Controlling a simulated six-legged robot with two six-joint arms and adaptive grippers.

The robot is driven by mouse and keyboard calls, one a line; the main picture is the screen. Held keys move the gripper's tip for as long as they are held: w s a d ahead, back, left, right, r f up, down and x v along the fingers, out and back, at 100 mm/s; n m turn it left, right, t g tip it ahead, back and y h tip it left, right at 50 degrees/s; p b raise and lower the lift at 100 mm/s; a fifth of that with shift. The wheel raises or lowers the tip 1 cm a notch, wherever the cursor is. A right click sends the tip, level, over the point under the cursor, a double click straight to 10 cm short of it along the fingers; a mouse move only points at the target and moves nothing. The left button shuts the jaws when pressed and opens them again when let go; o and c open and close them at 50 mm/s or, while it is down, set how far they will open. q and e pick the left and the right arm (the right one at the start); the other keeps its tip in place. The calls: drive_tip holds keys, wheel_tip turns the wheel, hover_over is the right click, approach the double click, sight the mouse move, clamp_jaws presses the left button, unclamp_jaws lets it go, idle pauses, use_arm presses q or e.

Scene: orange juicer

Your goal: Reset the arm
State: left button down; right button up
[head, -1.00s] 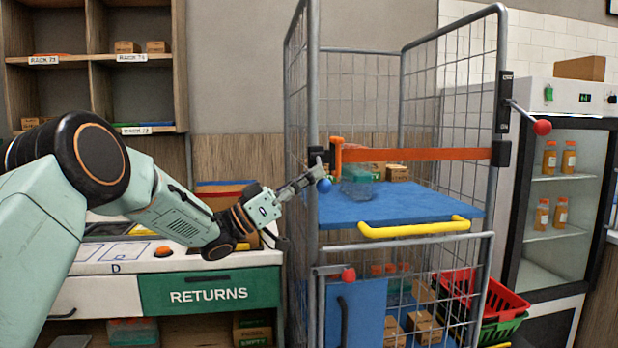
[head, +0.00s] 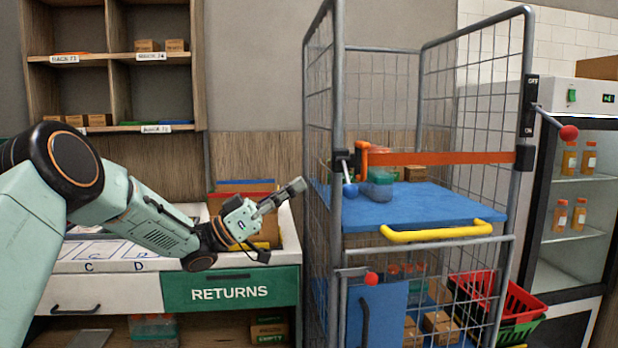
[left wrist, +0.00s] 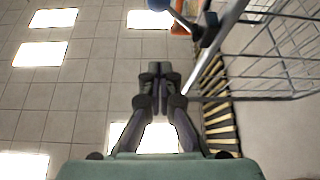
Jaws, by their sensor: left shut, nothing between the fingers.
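My left arm reaches in from the left in the head view. My left gripper (head: 296,189) is shut and empty, in front of the returns counter and just left of the cage trolley (head: 338,120). In the left wrist view its fingers (left wrist: 157,70) are together, with tiled floor behind them. The trolley's blue-knobbed lever (head: 350,190) is right of the gripper and apart from it. My right gripper is not in view.
The trolley has an orange bar (head: 440,158), a blue shelf (head: 420,205) and a yellow handle (head: 440,231). A returns counter (head: 230,291) stands below my left arm. A fridge with juice bottles (head: 570,160) is at the right, near red and green baskets (head: 500,290).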

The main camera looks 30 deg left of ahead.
use_arm(q)
drive_tip(key=shift+s+a+f, duration=0.25)
idle(0.3)
